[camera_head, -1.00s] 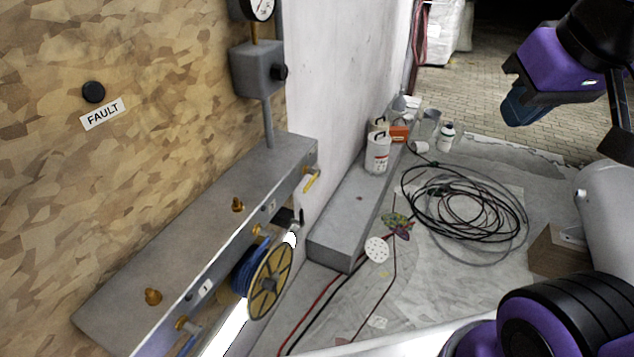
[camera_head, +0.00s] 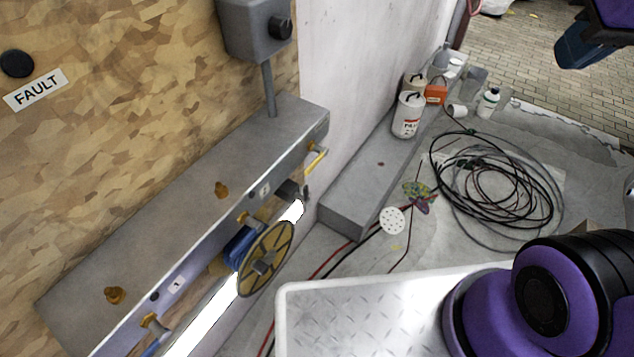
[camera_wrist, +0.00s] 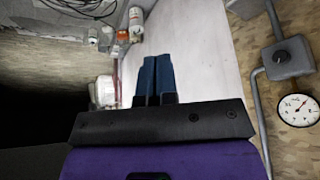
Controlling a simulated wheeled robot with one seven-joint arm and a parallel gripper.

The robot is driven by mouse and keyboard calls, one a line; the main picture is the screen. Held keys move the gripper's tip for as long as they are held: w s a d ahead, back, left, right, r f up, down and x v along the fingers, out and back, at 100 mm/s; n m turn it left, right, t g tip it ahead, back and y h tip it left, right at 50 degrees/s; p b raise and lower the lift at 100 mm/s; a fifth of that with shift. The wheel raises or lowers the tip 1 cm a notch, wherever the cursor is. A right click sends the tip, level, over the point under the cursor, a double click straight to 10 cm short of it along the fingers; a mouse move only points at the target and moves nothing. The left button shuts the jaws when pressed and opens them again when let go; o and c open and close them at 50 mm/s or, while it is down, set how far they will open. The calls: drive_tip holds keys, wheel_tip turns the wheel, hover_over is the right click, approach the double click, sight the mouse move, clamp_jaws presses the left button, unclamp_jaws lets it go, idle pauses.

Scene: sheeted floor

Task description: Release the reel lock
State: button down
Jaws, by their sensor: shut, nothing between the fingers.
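The reel (camera_head: 267,260) is a yellow-brown spoked disc with blue line (camera_head: 238,247) wound behind it. It hangs under the front edge of a grey metal shelf on the wooden wall. A small dark lever-like part (camera_head: 305,192) shows near the white bar's end, right of the reel; I cannot tell whether it is the lock. My gripper (camera_wrist: 155,62) is shut and empty in the wrist view, its blue fingers together, pointing toward the white wall. In the head view part of it (camera_head: 583,45) shows at the upper right, well apart from the reel.
A yellow-handled valve (camera_head: 316,160) sits at the shelf's right end. A grey box with a black knob (camera_head: 279,29) stands above the shelf. A gauge (camera_wrist: 299,109) shows in the wrist view.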

drive_tip(key=w+a+f+n+g+y, duration=0.2)
drive_tip(key=w+a+f+g+y, duration=0.25)
drive_tip(key=w+f, duration=0.7)
drive_tip(key=w+a+f+n+g+y, duration=0.2)
drive_tip(key=w+a+f+g+y, duration=0.25)
drive_tip(key=w+f, duration=0.7)
drive_tip(key=w+a+f+m+y, duration=0.1)
drive_tip(key=w+f+y, duration=0.1)
drive_tip(key=f, duration=0.8)
drive_tip(key=w+a+f+t+y, duration=0.1)
drive_tip(key=f+y, duration=0.3)
drive_tip(key=f, duration=0.7)
drive_tip(key=w+a+f+m+y, duration=0.1)
drive_tip(key=w+f, duration=0.3)
drive_tip(key=f, duration=0.6)
drive_tip(key=shift+a+f+m+t+y, duration=0.3)
drive_tip(key=shift+a+y, duration=0.4)
drive_tip(key=shift+y, duration=0.2)
drive_tip(key=shift+a, duration=0.15)
